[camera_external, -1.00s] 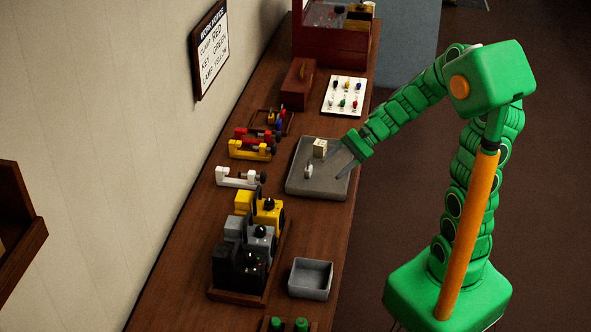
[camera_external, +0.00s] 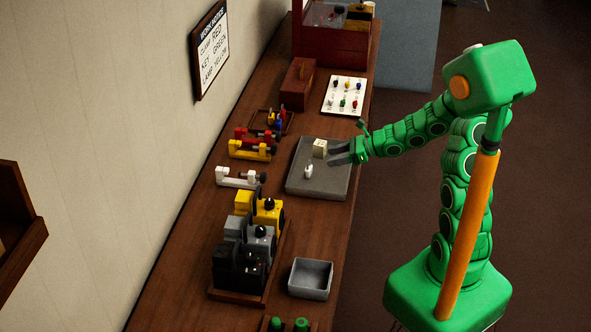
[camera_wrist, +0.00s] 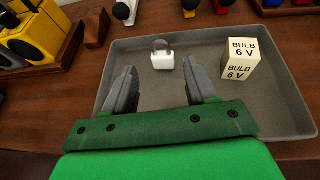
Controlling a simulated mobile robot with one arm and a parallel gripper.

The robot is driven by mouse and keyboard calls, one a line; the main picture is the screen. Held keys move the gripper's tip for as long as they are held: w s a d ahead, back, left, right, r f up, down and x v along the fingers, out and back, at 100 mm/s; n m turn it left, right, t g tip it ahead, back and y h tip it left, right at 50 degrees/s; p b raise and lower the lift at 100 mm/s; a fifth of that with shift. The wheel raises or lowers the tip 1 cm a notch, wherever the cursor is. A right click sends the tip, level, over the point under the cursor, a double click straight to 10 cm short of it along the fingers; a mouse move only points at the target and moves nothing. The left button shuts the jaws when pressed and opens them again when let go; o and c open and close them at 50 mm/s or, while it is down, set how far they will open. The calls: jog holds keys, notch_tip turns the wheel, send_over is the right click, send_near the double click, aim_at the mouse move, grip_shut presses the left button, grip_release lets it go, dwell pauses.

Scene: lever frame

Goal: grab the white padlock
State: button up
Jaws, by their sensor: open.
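The white padlock (camera_wrist: 163,60) stands in the grey tray (camera_wrist: 265,115), its grey shackle up, ahead of my open fingers in the wrist view. In the external view the padlock (camera_external: 309,171) is near the middle of the tray (camera_external: 325,187). My gripper (camera_external: 333,152) reaches over the tray's right edge, and nothing is between its fingers. In the wrist view my gripper (camera_wrist: 158,88) has the padlock beyond and roughly between its fingertips, apart from them.
A cream box marked "BULB 6 V" (camera_wrist: 239,53) stands in the tray right of the padlock, close to my gripper in the external view (camera_external: 320,148). White (camera_external: 238,178) and yellow (camera_external: 250,150) clamps lie left of the tray. An empty grey bin (camera_external: 310,279) stands nearer the camera.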

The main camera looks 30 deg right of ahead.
aim_at(309, 168)
jog(key=shift+s+x, duration=0.2)
jog(key=shift+x, duration=3.65)
jog(key=shift+a+f, duration=0.1)
jog(key=shift+f, duration=0.05)
jog(key=c, duration=0.9)
